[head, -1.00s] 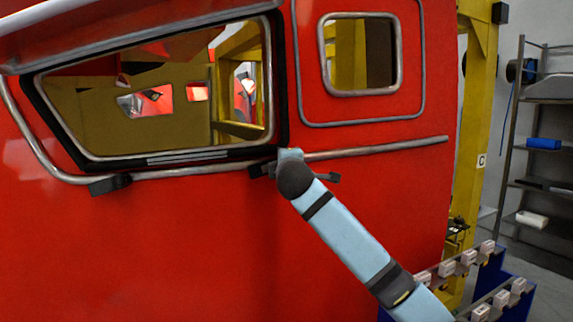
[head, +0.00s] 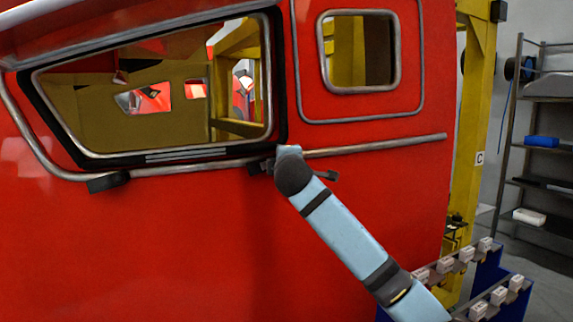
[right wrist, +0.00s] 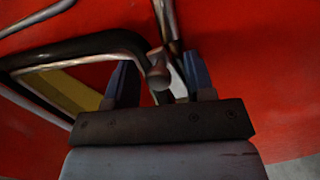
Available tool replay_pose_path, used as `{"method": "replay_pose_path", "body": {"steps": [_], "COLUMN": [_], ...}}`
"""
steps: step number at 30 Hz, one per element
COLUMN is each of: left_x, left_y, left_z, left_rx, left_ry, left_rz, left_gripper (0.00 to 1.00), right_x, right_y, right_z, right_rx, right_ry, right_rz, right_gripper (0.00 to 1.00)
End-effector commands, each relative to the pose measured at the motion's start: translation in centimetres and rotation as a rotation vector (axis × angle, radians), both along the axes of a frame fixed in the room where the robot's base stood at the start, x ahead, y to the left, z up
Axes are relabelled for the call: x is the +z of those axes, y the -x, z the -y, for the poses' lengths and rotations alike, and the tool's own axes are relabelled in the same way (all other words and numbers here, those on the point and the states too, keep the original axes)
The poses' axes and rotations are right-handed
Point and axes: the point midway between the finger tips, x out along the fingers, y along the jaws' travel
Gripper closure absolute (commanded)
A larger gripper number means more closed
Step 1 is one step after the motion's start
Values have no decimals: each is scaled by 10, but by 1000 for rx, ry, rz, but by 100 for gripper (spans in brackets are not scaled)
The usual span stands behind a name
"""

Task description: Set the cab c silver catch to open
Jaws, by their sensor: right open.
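A silver catch (right wrist: 158,74) with a rounded knob shows in the right wrist view, beside the window frame on the red cab (head: 200,250). My right gripper (right wrist: 160,80) is open, with one dark finger on each side of the knob. I cannot tell whether either finger touches it. In the head view my right arm reaches up from the lower right to the window's lower right corner. Its forearm hides the gripper and most of the catch there. My left gripper is in neither view.
The large slanted window (head: 160,95) and a small square window (head: 358,50) are set in the cab. A silver rail (head: 390,145) runs along the wall. A yellow post (head: 470,130) marked C, a shelf rack (head: 545,95) and a blue bin rack (head: 490,270) stand at right.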

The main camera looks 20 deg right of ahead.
Motion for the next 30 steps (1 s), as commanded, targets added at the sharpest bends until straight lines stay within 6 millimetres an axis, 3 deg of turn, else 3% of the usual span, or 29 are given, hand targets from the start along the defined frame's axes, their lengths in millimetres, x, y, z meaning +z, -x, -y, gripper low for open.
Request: {"method": "replay_pose_path", "body": {"steps": [5,18,24,30], "left_x": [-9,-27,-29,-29], "left_y": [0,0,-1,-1], "left_z": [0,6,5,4], "left_rx": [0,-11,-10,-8], "left_ry": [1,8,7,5], "left_rz": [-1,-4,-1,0], "left_gripper": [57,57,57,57], "right_x": [-3,-1,0,1], "right_y": [23,115,132,134], "right_z": [-5,-22,-25,-26], "right_rx": [2,3,2,2], "right_ry": [0,0,0,0], "right_rz": [2,3,2,2], "right_gripper": [51,51,51,51]}}
